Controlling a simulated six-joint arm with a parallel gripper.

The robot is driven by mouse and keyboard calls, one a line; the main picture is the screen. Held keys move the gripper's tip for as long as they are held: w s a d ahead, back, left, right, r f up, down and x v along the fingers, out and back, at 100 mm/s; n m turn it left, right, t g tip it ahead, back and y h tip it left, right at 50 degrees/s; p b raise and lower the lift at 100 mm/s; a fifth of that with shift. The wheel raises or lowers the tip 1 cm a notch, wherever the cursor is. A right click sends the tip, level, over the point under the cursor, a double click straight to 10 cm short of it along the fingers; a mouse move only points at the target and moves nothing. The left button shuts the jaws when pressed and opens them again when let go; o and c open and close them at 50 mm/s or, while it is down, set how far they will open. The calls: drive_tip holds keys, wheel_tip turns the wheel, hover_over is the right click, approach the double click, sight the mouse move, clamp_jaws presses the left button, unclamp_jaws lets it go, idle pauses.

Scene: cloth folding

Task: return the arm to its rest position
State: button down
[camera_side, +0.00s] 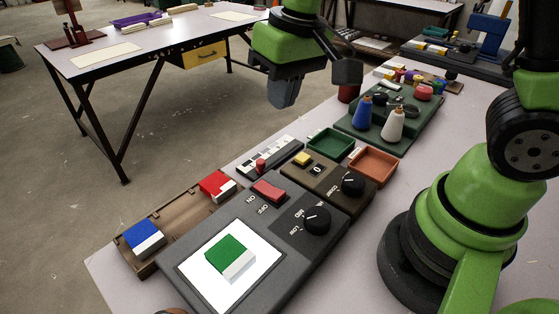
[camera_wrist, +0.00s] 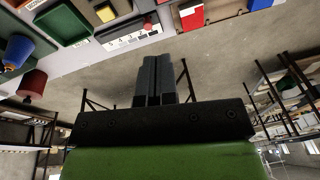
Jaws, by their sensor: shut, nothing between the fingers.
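My gripper (camera_side: 284,92) hangs at the top middle of the side view, above the far edge of the bench (camera_side: 262,162). It is apart from everything on the bench. In the wrist view my gripper (camera_wrist: 155,62) shows its two dark fingers together with nothing between them. A green-and-white folded cloth (camera_side: 231,257) lies on the lit white plate (camera_side: 197,273) of the dark press. A blue-and-white piece (camera_side: 145,238) and a red-and-white piece (camera_side: 217,186) lie in the brown wooden tray (camera_side: 178,221).
Blue (camera_side: 362,112) and white (camera_side: 393,124) thread cones stand on a green stand at the back of the bench. Green (camera_side: 330,142) and orange (camera_side: 373,165) shallow trays sit mid-bench. Another table (camera_side: 144,45) stands at the back left, with open floor between.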

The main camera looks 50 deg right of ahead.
drive_tip(key=s+d+r+m+t, duration=0.1)
drive_tip(key=s+r+t, duration=0.1)
drive_tip(key=s+r, duration=0.2)
drive_tip(key=s+d+r+m+t+y, duration=0.1)
drive_tip(key=s+d+r+t, duration=0.1)
drive_tip(key=s+r, duration=0.3)
drive_tip(key=s+t, duration=0.1)
drive_tip(key=s, duration=0.3)
drive_tip(key=shift+s+r+m, duration=0.25)
drive_tip(key=shift+s+m, duration=0.05)
drive_tip(key=shift+s, duration=0.05)
